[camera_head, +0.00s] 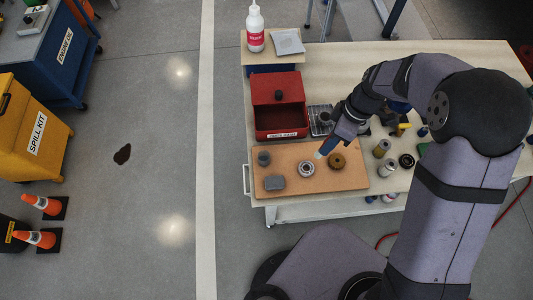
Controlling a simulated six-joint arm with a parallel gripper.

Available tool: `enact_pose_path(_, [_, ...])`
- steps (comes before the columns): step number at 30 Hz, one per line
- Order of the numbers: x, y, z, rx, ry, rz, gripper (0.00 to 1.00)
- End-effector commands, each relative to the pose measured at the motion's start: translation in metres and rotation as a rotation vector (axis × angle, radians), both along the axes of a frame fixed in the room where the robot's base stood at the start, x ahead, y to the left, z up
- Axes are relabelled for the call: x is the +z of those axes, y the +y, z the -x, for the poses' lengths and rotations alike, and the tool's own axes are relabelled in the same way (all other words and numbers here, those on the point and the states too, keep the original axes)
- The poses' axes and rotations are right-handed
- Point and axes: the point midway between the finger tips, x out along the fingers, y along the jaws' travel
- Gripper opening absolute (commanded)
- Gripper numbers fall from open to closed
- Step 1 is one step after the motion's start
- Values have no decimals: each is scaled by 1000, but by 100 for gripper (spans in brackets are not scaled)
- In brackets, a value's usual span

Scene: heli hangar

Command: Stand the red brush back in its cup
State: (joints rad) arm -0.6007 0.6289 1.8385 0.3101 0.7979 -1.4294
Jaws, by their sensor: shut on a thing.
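I cannot pick out the red brush; no clear red handle shows near the gripper. A small dark grey cup-like piece (264,159) stands at the mat's left side, but I cannot tell whether it is the brush's cup. My arm hides part of the bench behind the gripper.
On the mat are the silver ring (306,169), brown gear (337,161) and grey block (274,183). An open red box (281,120) stands behind. Several cans and small parts crowd the right, near a yellowish can (381,148). The mat's front right is clear.

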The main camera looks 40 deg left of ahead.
Motion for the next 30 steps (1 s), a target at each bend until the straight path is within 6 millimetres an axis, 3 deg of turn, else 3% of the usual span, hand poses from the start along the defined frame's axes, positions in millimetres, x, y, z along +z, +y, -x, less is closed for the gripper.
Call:
enact_pose_path(3, [-12, 40, 32, 130, -20, 7, 0])
enact_pose_path(9, [-16, 99, 82, 345, -49, 15, 0])
enact_pose_path(18, [-5, 157, 135, 719, -100, 16, 0])
enact_pose_path(21, [5, 165, 135, 860, -118, 13, 0])
enact_pose_path(30, [24, 162, 109, 1225, -168, -9, 0])
